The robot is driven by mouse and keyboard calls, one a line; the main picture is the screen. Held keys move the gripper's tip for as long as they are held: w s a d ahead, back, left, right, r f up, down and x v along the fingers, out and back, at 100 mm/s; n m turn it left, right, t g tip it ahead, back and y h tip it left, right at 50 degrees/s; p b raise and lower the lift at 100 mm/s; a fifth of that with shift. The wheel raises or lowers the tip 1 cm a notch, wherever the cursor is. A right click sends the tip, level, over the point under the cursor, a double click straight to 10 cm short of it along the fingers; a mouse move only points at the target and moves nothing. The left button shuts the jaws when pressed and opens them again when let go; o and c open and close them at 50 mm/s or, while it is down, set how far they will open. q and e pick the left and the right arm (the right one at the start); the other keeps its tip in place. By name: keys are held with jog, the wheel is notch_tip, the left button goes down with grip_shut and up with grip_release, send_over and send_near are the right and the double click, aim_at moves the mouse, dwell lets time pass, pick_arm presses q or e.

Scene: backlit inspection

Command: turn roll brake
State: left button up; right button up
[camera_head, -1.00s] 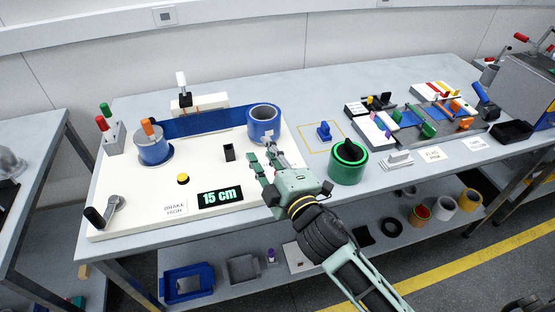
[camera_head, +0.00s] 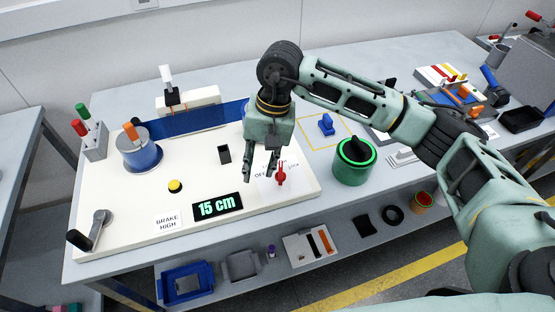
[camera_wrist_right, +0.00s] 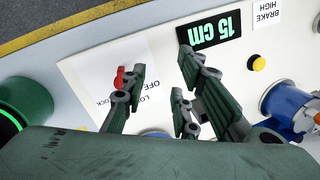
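The brake control shows as a red knob (camera_head: 281,174) on the white panel (camera_head: 215,175), beside a label reading "OFF". The wrist view shows the red knob (camera_wrist_right: 121,78) partly hidden by one fingertip, near words reading "OFF", "LO" and "OCK". My right gripper (camera_head: 260,172) points down over the panel, open and empty, with its fingertips just left of the knob. Its spread fingers also show in the wrist view (camera_wrist_right: 158,75). I cannot tell whether a finger touches the knob. A card (camera_head: 168,221) reads "BRAKE HIGH". My left gripper is not in view.
A display (camera_head: 217,206) reads "15 cm", with a yellow button (camera_head: 175,186) and a crank (camera_head: 91,231) to its left. A blue roll (camera_head: 139,153) holds blue film running right behind my gripper. A green-and-black container (camera_head: 354,162) stands right of the panel.

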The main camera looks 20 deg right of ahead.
jog(key=r+h, duration=0.1)
jog(key=h, duration=0.1)
send_over(281, 171)
jog(key=shift+a+n, duration=0.2)
jog(key=shift+n, duration=0.1)
jog(key=shift+d+f, duration=0.1)
jog(key=shift+d, duration=0.15)
pick_arm(q)
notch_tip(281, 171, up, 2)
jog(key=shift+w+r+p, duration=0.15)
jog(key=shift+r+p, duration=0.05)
jog(key=shift+p, duration=1)
pick_arm(e)
notch_tip(281, 171, down, 7)
jog(key=shift+a+f, duration=0.1)
jog(key=shift+f, duration=0.05)
grip_shut()
